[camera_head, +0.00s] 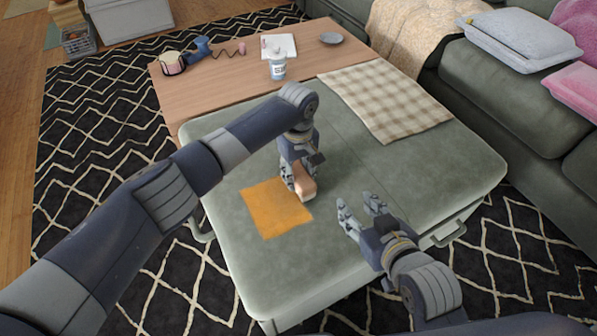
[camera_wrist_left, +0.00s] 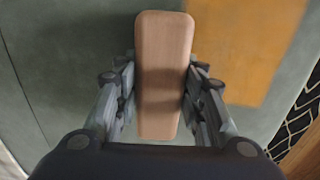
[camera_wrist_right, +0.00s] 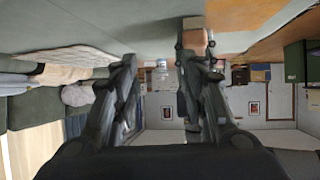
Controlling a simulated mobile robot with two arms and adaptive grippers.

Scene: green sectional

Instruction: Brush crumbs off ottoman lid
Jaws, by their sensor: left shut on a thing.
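The ottoman lid (camera_head: 240,285) is a grey-green padded top in the middle of the head view. An orange cloth (camera_head: 272,210) lies flat on it towards the left. My left gripper (camera_head: 299,176) is shut on a wooden brush (camera_head: 304,187), low over the lid beside the cloth's right edge. In the left wrist view the brush's wooden back (camera_wrist_left: 164,75) sits between the fingers, with the orange cloth (camera_wrist_left: 245,50) at upper right. Its bristles are hidden. My right gripper (camera_head: 358,207) is open and empty above the lid's front right. I cannot make out crumbs.
A checked cloth (camera_head: 385,100) covers the lid's back right. A wooden table (camera_head: 225,85) behind holds a white jar (camera_head: 278,68), a blue item (camera_head: 201,48) and a small grey plate (camera_head: 331,38). A green sofa (camera_head: 500,95) stands at right. The lid's centre right is clear.

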